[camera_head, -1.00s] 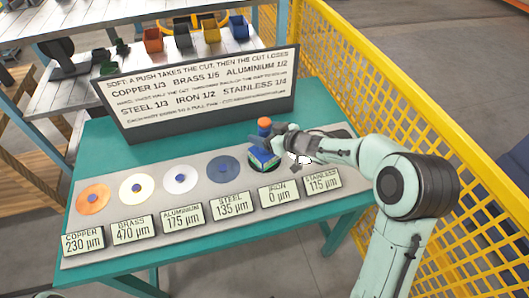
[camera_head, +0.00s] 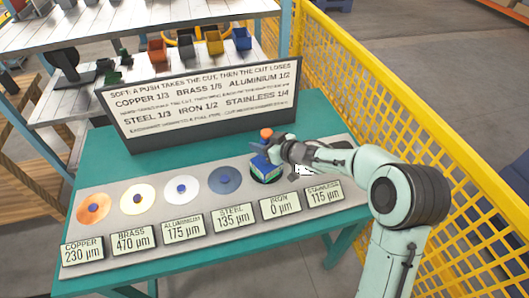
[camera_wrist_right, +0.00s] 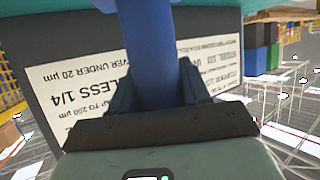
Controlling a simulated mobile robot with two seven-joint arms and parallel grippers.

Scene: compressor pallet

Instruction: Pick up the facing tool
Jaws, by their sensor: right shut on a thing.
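The facing tool has an orange knob (camera_head: 266,133) on top and a blue body (camera_head: 261,162) with a green part low down. It stands upright at the iron place, above the label "IRON 0 µm" (camera_head: 280,203). My right gripper (camera_head: 274,149) reaches in from the right and is shut on the tool below the knob. In the right wrist view the tool's blue shaft (camera_wrist_right: 150,45) passes between my two dark fingers (camera_wrist_right: 153,88). Whether the tool touches the disc beneath is hard to tell. My left gripper is out of view.
A grey strip holds discs, including copper (camera_head: 93,209), brass (camera_head: 138,199), aluminium (camera_head: 182,188) and steel (camera_head: 224,181). My arm partly hides the stainless place. A sign (camera_head: 200,102) stands behind on the teal table (camera_head: 120,262). A yellow mesh fence (camera_head: 400,95) runs along the right.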

